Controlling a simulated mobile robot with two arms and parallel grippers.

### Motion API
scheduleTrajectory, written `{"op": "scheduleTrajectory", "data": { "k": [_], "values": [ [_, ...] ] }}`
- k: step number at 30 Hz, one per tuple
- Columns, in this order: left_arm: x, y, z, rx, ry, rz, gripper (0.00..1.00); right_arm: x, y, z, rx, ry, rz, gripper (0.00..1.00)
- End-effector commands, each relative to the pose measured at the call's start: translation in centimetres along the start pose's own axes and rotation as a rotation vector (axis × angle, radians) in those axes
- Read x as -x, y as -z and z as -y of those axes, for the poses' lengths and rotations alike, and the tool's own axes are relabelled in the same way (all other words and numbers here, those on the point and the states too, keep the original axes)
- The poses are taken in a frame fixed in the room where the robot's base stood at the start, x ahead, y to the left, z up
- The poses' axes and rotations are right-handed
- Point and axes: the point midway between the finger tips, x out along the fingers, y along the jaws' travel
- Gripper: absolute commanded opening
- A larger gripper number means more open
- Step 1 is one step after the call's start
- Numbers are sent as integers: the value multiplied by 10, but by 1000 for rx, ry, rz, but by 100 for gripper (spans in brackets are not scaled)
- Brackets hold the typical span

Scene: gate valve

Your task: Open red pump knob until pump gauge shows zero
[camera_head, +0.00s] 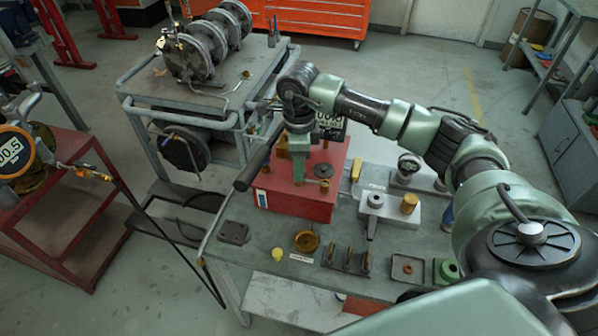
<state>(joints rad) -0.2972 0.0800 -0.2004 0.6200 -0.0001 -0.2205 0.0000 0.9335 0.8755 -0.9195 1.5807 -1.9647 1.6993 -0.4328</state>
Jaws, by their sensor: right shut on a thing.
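The red pump box (290,196) stands on the grey workbench, with a long black handle (257,160) sticking out to the left. My right gripper (299,172) reaches down onto the top of the pump, beside the handle. It is shut on a small part there, which seems to be the red pump knob; the jaws hide it. A dark panel with pale markings (331,124) shows behind my right wrist, partly covered and unreadable. An orange-rimmed digital gauge (12,152) at the left edge is cut off and seems to end in 0.5. My left gripper is out of view.
The workbench (270,238) holds a brass ring (306,241), a grey block with a brass cylinder (409,203), a tool rack (347,260) and small trays. A cart with a flanged valve (190,55) stands behind. A red stepped stand (65,205) is at left.

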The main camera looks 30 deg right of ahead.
Motion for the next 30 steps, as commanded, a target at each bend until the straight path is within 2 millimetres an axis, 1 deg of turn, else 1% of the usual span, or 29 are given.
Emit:
{"op": "scheduleTrajectory", "data": {
  "k": [8, 9, 11, 12, 20, 23, 26, 30],
  "values": [
    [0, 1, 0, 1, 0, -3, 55, 1, -1, 0, 13, 0, 3, 0],
    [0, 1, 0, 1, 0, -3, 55, 1, -1, 0, 13, 0, 3, 36],
    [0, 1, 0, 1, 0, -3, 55, 1, -1, 0, 12, 0, 3, 53],
    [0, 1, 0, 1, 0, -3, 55, 1, -1, 0, 12, 0, 3, 55],
    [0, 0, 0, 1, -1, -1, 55, 1, -1, 0, 11, 0, 2, 55],
    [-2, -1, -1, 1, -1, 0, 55, 6, -1, 0, 11, 1, 2, 55],
    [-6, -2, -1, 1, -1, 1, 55, 18, -1, 1, 11, 4, 4, 55],
    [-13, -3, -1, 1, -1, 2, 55, 42, -2, 1, 12, 4, 4, 55]
  ]
}}
